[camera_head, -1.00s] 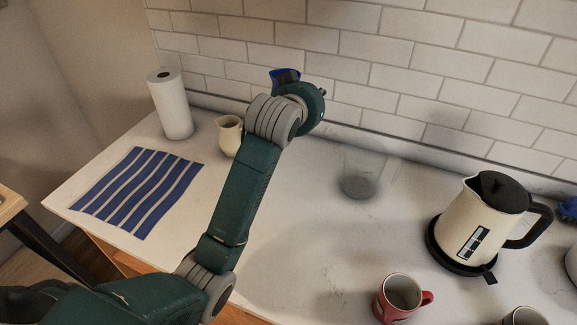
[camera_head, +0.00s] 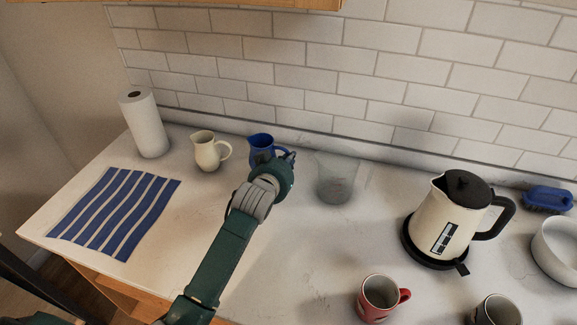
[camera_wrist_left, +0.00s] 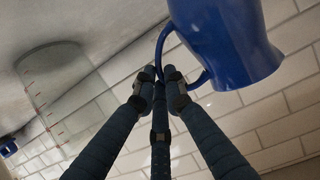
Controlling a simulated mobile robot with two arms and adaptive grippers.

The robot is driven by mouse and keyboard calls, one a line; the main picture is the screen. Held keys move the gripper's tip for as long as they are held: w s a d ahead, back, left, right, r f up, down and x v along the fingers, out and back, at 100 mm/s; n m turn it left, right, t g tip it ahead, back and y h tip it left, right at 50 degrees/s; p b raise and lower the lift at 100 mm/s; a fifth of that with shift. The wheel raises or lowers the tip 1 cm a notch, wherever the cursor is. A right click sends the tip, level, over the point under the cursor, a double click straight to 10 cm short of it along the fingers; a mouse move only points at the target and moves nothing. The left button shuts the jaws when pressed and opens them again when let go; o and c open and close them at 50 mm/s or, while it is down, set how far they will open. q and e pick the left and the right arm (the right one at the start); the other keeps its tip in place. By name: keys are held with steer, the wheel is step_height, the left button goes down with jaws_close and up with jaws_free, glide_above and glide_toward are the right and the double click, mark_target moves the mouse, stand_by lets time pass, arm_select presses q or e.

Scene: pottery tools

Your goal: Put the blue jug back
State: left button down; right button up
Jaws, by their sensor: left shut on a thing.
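The blue jug (camera_head: 260,143) is near the back of the counter, between the cream jug and the clear measuring cup. My left gripper (camera_head: 284,158) is at its right side in the head view and hides part of it. In the left wrist view the blue jug (camera_wrist_left: 228,42) fills the upper right, and the fingers of my left gripper (camera_wrist_left: 160,76) are shut on its handle. Whether its base touches the counter is hard to tell. My right gripper is not in view.
A cream jug (camera_head: 207,152) stands just left of the blue jug, and a clear measuring cup (camera_head: 336,180) just right. A paper roll (camera_head: 145,123) and striped cloth (camera_head: 113,214) are at left. A kettle (camera_head: 444,222), red mug (camera_head: 380,298) and blue brush (camera_head: 547,198) are at right.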

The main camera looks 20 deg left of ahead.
arm_select(q)
step_height(320, 180, down, 3)
steer(key=shift+r, duration=0.15)
steer(key=c, duration=1.8)
jaws_free()
steer(key=shift+f, duration=0.2)
steer(key=shift+s, duration=0.1)
steer(key=shift+s+r, duration=0.1)
steer(key=b+v, duration=0.1)
steer(key=v, duration=1.1)
